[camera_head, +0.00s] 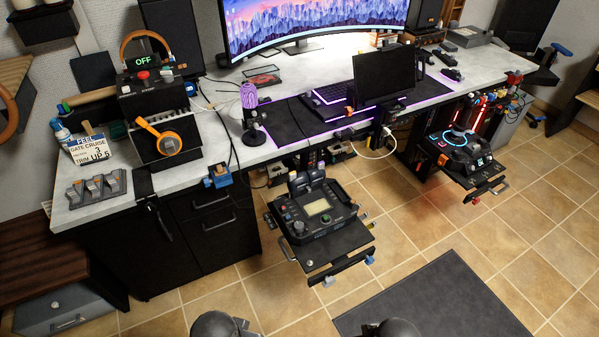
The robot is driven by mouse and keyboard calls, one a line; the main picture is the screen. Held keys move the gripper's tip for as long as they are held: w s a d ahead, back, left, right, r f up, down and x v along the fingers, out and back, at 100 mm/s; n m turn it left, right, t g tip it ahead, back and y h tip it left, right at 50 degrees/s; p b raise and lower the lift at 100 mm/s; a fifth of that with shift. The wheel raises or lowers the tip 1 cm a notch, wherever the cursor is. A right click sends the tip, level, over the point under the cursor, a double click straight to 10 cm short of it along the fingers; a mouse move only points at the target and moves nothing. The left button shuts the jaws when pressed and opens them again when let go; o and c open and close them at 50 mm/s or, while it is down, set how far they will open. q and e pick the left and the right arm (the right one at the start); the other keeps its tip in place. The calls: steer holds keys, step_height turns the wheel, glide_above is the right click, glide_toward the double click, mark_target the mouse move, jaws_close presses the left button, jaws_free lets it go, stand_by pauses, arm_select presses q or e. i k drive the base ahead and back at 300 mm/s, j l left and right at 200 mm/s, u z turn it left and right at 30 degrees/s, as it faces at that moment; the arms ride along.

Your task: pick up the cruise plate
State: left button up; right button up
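A white card or plate (88,147) stands at the left end of the desk. It has a dark blue header and printed text that seems to include "CRUISE", "3" and "TRIM UP 5". It leans slightly back, behind a grey panel of levers (92,189) and left of a black box with an orange handle (165,140). Its lower edge is close to the lever panel; I cannot tell if they touch. Two dark rounded parts of my own body show at the bottom edge. Neither of my grippers can be made out.
The desk (200,180) also holds a black box with an "OFF" display (153,88), a purple microphone (249,105), a keyboard and monitors. A control panel on a tray (318,212) sticks out in front. Tiled floor (240,280) is open at front left; a dark mat (440,295) lies right.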

mark_target(95, 186)
steer(key=u, duration=1.5)
